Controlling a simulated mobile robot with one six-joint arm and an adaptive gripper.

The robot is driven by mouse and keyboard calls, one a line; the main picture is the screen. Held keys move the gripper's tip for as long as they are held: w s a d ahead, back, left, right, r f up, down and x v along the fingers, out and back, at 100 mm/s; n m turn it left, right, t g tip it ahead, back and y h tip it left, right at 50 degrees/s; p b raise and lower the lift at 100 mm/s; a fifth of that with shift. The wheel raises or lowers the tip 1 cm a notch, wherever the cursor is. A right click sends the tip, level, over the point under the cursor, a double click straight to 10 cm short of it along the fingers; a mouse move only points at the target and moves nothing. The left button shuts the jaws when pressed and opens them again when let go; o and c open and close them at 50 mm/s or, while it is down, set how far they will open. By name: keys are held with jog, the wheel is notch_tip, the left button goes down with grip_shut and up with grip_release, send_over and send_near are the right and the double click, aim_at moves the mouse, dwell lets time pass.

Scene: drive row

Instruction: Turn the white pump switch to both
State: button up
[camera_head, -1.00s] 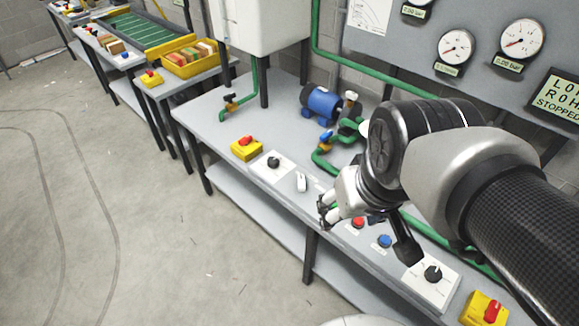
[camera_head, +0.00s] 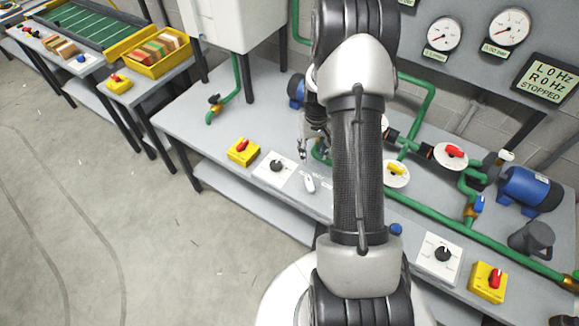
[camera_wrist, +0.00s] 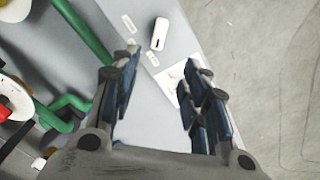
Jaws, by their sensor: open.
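The white pump switch (camera_head: 309,184) is a small white rocker or lever on the front part of the grey bench, with small printed labels beside it. It also shows in the wrist view (camera_wrist: 159,34), upper middle, uncovered. My gripper (camera_head: 305,151) is over the bench, behind the switch in the head view and partly hidden by my arm. In the wrist view my gripper (camera_wrist: 162,70) has its fingers spread apart with nothing between them. The switch appears beyond the fingertips, apart from them. The label wording is too small to read.
A white plate with a black knob (camera_head: 276,165) and a yellow box with a red knob (camera_head: 242,151) lie left of the switch. Green pipes (camera_head: 420,115) with valves run behind and right. A blue button (camera_head: 396,229) is right of my arm. The floor in front is clear.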

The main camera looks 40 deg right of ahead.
aim_at(310, 183)
notch_tip(310, 183, down, 18)
jog(key=b, duration=0.2)
jog(key=shift+s+b, duration=0.1)
jog(key=shift+b, duration=0.25)
jog(key=shift+c, duration=0.6)
grip_shut()
